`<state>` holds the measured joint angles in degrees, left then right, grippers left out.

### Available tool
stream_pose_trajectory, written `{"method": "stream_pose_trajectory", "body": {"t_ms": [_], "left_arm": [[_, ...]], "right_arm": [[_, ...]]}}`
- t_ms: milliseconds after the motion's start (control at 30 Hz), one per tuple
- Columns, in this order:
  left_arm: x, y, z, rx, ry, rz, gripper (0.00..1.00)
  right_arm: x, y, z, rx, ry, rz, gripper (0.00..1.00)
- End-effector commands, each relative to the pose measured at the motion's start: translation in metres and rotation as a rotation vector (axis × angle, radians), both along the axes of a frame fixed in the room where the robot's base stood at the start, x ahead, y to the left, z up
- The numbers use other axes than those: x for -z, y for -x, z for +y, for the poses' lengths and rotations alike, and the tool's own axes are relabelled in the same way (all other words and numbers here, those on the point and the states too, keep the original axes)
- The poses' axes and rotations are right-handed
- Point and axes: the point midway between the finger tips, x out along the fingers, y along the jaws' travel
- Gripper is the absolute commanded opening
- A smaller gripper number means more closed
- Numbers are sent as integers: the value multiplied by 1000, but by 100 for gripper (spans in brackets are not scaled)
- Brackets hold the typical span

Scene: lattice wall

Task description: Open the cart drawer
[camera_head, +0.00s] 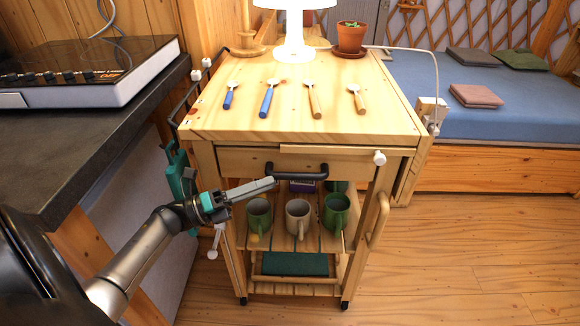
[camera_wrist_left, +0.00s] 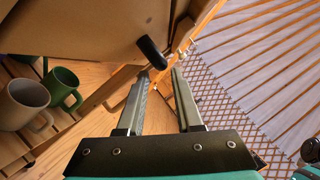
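The wooden cart (camera_head: 335,130) stands in the middle of the head view. Its drawer (camera_head: 240,162) sits under the top and looks closed. A black bar handle (camera_head: 297,174) is on the drawer front; it also shows in the left wrist view (camera_wrist_left: 151,52). My left gripper (camera_head: 272,184) is in front of the drawer, its fingertips close to the left end of the handle. In the left wrist view my left gripper (camera_wrist_left: 161,74) is open and empty, with the handle just beyond the fingertips. I cannot tell whether they touch. My right gripper is not in view.
Spoons (camera_head: 312,98), a lamp (camera_head: 295,40) and a potted plant (camera_head: 351,38) are on the cart top. Several mugs (camera_head: 298,217) stand on the shelf below the drawer. A dark counter (camera_head: 100,125) is at left. The floor (camera_head: 460,250) at right is clear.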

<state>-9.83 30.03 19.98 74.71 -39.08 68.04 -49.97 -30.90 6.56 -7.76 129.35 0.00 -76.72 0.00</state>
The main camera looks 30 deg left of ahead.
Motion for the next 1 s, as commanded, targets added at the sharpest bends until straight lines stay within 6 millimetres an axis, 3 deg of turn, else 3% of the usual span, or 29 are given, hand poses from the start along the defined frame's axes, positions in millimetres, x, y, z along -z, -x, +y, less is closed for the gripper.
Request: {"method": "stream_pose_trajectory", "body": {"t_ms": [400,767,1000], "left_arm": [[-13,-46,-37,2,1,-4,35],[-15,-52,-42,1,0,-2,35],[-14,-52,-42,1,0,-2,11]], "right_arm": [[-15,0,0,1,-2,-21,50],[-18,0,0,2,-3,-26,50],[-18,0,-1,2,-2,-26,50]]}}
